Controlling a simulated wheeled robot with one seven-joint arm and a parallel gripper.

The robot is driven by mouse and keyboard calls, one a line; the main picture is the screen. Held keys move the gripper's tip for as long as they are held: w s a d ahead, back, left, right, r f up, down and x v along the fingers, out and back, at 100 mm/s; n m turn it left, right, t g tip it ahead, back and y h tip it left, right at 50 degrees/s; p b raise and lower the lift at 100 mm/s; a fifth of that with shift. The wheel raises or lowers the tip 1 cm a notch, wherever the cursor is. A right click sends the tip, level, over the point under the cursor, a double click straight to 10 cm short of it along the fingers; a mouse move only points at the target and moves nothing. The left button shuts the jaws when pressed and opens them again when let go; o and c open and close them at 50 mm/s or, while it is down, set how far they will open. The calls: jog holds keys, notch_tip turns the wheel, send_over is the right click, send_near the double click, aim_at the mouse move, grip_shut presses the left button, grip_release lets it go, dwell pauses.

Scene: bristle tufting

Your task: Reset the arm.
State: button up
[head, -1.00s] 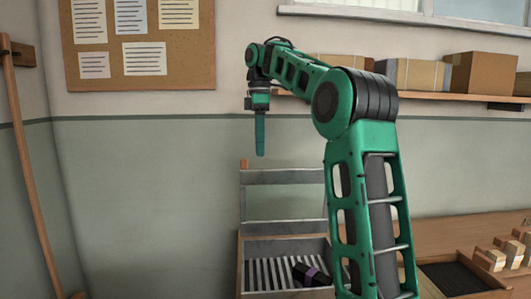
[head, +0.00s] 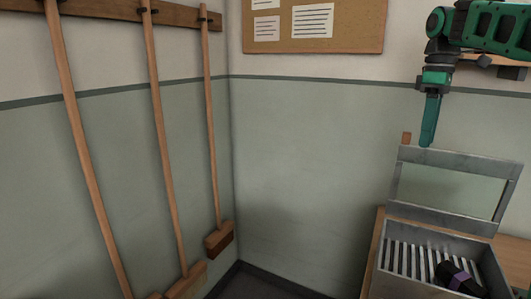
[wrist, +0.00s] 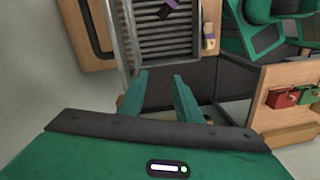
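My gripper (head: 430,118) hangs pointing down at the right of the head view, above and behind the slatted metal tray. In the wrist view, the two green fingers of my gripper (wrist: 160,76) stand apart with nothing between them. The arm reaches in from the right edge of the head view, and most of it is out of frame.
A slatted metal tray (head: 396,285) with a raised frame (head: 448,217) sits on a wooden bench. A dark object with a purple band (head: 459,278) lies in it. Long-handled brooms (head: 212,130) hang on the left wall. A cork board (head: 358,30) hangs behind.

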jog(key=s+f+m, duration=0.7)
jog(key=s+f, duration=0.6)
jog(key=s, duration=0.3)
jog(key=s+a+f+m, duration=0.1)
jog(key=s+f+m, duration=0.7)
jog(key=s+f, duration=0.4)
jog(key=s, duration=0.4)
jog(key=shift+s+f+t, duration=0.3)
jog(key=shift+f, duration=0.05)
jog(key=shift+w+f, duration=0.2)
jog(key=shift+w, duration=0.4)
